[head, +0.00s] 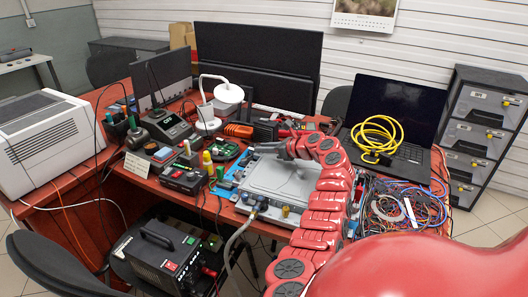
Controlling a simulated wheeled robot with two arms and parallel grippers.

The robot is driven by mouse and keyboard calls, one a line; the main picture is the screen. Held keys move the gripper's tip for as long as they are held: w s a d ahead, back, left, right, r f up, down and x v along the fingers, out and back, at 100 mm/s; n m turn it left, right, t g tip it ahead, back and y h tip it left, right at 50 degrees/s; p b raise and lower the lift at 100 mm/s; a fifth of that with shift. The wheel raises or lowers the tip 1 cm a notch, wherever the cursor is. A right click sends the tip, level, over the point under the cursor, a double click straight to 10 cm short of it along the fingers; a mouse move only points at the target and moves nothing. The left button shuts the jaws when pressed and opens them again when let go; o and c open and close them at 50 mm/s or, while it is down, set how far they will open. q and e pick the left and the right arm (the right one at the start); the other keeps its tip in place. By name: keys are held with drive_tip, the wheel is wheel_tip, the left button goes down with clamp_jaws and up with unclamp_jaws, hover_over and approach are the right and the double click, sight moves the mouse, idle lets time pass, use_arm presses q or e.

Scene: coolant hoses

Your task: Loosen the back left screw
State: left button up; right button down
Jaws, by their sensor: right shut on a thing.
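A flat grey metal plate unit (275,182) lies on the red-brown table, with fittings at its front edge. Its screws are too small to make out one by one. My right gripper (287,149), with dark grey fingers, is at the far edge of the plate, toward its back left part. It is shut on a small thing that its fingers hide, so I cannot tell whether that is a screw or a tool. My red right arm reaches in from the lower right. My left gripper is not in view.
A grey hose (232,246) hangs from the plate's front fitting. A tray of coloured wires (405,208) lies right of my arm. A laptop (402,100) with a coiled yellow cable (376,138) stands behind. A soldering station (166,126) and tools crowd the left side.

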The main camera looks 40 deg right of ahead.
drive_tip(key=shift+a+f, duration=0.1)
drive_tip(key=shift+f, duration=0.05)
drive_tip(key=c, duration=0.7)
unclamp_jaws()
drive_tip(key=v, duration=1.7)
drive_tip(key=shift+s, duration=0.15)
